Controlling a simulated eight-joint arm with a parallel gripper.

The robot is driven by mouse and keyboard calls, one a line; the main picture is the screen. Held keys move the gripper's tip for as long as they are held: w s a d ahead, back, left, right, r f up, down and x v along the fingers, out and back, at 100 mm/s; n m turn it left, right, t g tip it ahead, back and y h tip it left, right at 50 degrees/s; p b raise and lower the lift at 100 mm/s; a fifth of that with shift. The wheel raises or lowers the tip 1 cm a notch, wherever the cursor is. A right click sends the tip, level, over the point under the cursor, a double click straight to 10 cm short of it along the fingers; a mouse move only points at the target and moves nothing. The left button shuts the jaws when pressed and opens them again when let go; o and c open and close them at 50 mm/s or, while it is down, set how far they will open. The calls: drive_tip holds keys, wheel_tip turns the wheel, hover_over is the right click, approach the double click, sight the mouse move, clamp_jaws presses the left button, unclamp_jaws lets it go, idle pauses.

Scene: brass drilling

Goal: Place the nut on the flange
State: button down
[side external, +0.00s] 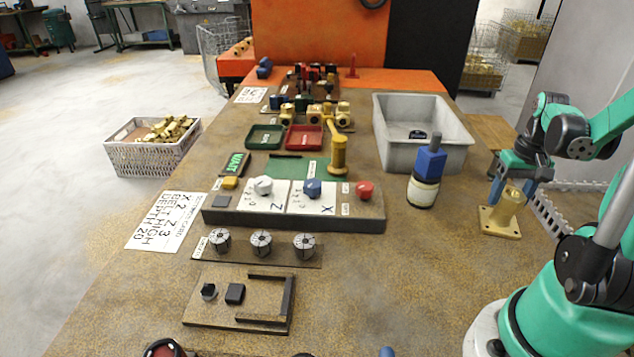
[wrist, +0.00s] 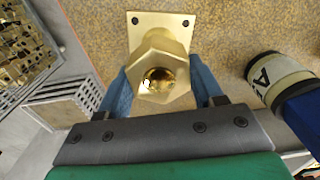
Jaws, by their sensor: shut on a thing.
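The brass hex nut (wrist: 142,70) is large in the wrist view, between the two blue fingers of my gripper (wrist: 162,84), which is shut on it. Its round hole faces the camera. The brass flange (wrist: 178,21), with a square plate and corner holes, shows right behind the nut. The nut is hard to tell apart from the flange there. Whether the nut touches the flange or hovers just above it, I cannot tell.
A blue-and-cream bottle (side external: 425,183) stands left of the flange; it also shows in the wrist view (wrist: 278,82). A grey bin (side external: 384,135) stands behind it. A grey perforated rack (side external: 549,216) lies right of the flange. The table in front of the flange is clear.

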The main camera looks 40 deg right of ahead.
drive_tip(key=shift+f, duration=0.1)
drive_tip(key=shift+c, duration=0.6)
unclamp_jaws()
